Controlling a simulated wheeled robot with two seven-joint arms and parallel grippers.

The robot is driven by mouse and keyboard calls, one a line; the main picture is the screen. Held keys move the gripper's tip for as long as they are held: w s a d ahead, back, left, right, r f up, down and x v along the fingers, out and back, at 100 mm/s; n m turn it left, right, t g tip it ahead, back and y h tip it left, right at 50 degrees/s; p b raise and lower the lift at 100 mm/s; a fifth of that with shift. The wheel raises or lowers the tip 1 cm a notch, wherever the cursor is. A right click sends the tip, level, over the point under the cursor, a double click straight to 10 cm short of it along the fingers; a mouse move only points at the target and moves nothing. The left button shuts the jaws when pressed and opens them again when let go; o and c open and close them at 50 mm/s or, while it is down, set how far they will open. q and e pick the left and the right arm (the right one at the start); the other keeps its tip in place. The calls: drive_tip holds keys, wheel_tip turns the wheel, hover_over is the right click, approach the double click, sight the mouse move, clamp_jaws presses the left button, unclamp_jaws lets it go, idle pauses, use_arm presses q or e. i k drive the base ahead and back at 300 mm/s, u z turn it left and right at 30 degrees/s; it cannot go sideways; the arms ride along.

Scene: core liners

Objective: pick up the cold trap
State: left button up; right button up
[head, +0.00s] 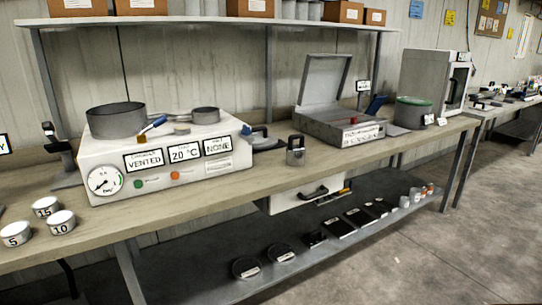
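A small grey metal canister with a dark loop handle (296,151) stands upright on the bench top, near its front edge and right of the white instrument. It looks like the cold trap, though no readable label confirms this. Nothing touches it that I can see. Neither of my grippers is in view.
The wooden bench (262,186) has clear room in front of the canister. A white instrument with a gauge (160,160) stands left, an open-lidded grey box (337,124) right. Numbered white cups (61,222) sit at the left. A lower shelf (215,290) holds dark discs and small items.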

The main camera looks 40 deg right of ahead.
sight(296, 154)
drive_tip(key=z, duration=1.65)
drive_tip(key=i, duration=1.15)
drive_tip(key=u, duration=0.1)
